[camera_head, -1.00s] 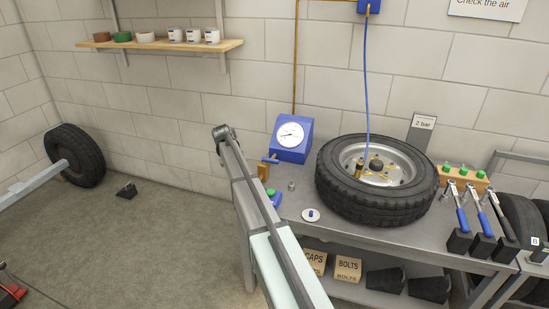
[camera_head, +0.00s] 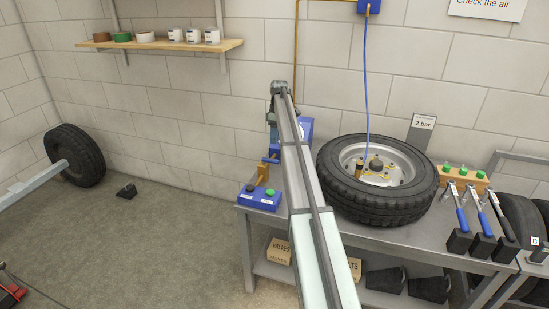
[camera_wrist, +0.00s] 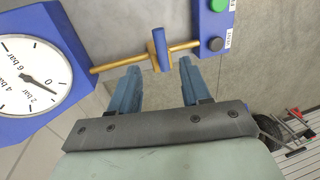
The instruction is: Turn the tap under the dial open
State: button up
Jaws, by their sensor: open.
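The tap is a blue lever (camera_wrist: 160,48) on a brass body, set across a brass pipe (camera_wrist: 110,66) in the wrist view. The lever also shows left of the arm in the head view (camera_head: 270,160). My gripper (camera_wrist: 159,70) is open and empty, with one blue finger on each side of the lever's near end; I cannot tell whether either touches it. My gripper (camera_head: 273,142) is above the tap in the head view. The white dial (camera_wrist: 32,78) in its blue housing is left of the tap, its needle near 0. My arm hides most of it in the head view.
A blue button box (camera_head: 259,198) with a green button is at the bench's left end, close to the tap. A tyre (camera_head: 376,180) with a blue hose (camera_head: 367,90) lies right of my arm. The floor to the left is mostly clear.

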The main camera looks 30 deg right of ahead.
jog(key=f, duration=0.3)
jog(key=s+a+f, duration=0.1)
jog(key=f, duration=0.5)
jog(key=shift+s+a+f, duration=0.15)
jog(key=shift+a+f, duration=0.05)
jog(key=shift+f, duration=0.05)
jog(key=shift+c, duration=0.3)
grip_shut()
